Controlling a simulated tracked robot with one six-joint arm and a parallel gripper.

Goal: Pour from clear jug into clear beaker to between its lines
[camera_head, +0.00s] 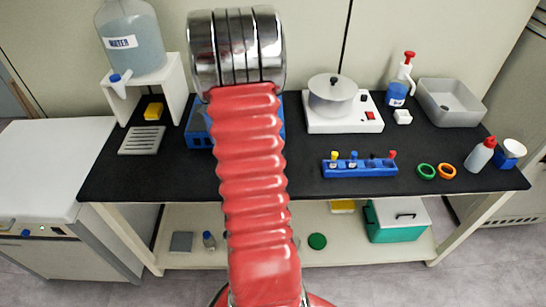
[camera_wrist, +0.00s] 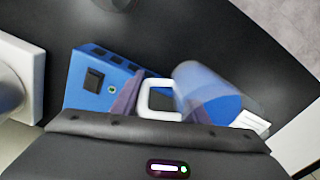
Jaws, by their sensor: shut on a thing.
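The clear jug (camera_wrist: 194,84) shows in the wrist view, with blue liquid in it and a white handle (camera_wrist: 160,83). It looks tilted in this view; I cannot tell its true lean. My gripper (camera_wrist: 155,105) is shut on the jug's handle. In the head view my red arm hides the gripper and the jug. A blue device (camera_wrist: 90,75) with a dark switch lies beyond the handle in the wrist view; a blue device (camera_head: 198,128) also shows beside my arm in the head view. I cannot make out the clear beaker in either view.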

